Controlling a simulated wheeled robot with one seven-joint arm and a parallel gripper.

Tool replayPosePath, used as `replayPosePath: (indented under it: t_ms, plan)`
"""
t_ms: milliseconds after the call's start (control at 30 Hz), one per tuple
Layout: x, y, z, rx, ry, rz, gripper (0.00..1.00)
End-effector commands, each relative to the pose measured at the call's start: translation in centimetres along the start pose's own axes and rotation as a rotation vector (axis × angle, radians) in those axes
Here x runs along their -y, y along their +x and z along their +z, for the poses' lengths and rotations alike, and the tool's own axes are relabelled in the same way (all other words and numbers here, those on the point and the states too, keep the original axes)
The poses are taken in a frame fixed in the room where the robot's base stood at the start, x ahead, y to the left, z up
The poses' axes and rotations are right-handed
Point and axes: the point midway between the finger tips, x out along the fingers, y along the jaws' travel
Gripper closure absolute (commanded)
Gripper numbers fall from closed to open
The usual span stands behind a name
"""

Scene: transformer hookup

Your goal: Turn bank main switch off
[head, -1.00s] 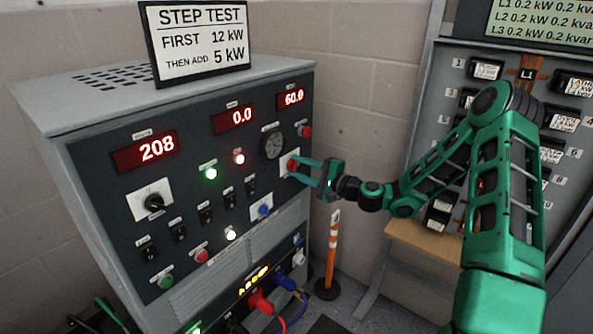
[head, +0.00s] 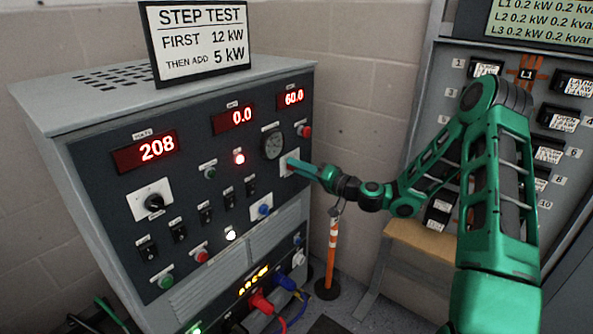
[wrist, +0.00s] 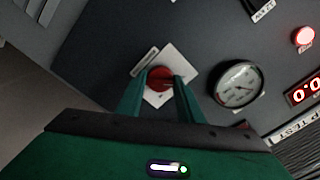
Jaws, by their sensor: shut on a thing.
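A red rotary knob (wrist: 159,77) sits on a square white plate (wrist: 182,61) on the dark front panel of the grey cabinet. Its small label is not readable, so I cannot tell by name that it is the main switch. My gripper (wrist: 163,84) has one finger on each side of the knob and is shut on it. In the head view my gripper (head: 295,165) reaches the panel from the right, its fingers hiding most of the knob. The white plate stands tilted like a diamond in the wrist view.
A round gauge (head: 273,144) and a red button (head: 304,131) are close to my gripper. Displays read 208, 0.0 and 60.0. A red lamp (head: 239,158) is lit; a green lamp (head: 210,172) is dark. An orange post (head: 331,255) stands below my arm.

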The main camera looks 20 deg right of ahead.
Motion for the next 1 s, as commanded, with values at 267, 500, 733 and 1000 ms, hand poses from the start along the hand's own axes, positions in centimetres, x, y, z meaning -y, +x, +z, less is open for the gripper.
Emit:
replayPosePath:
  t_ms: [267,500,733,1000]
  plan:
    - [-0.33,-0.1,0.3,0.006,-0.126,0.007,0.89]
    - [-0.33,-0.09,0.24,0.005,-0.167,0.007,0.89]
    - [-0.34,-0.08,0.15,0.004,-0.172,0.007,0.89]
    - [-0.28,-0.07,0.06,0.002,-0.172,0.006,0.48]
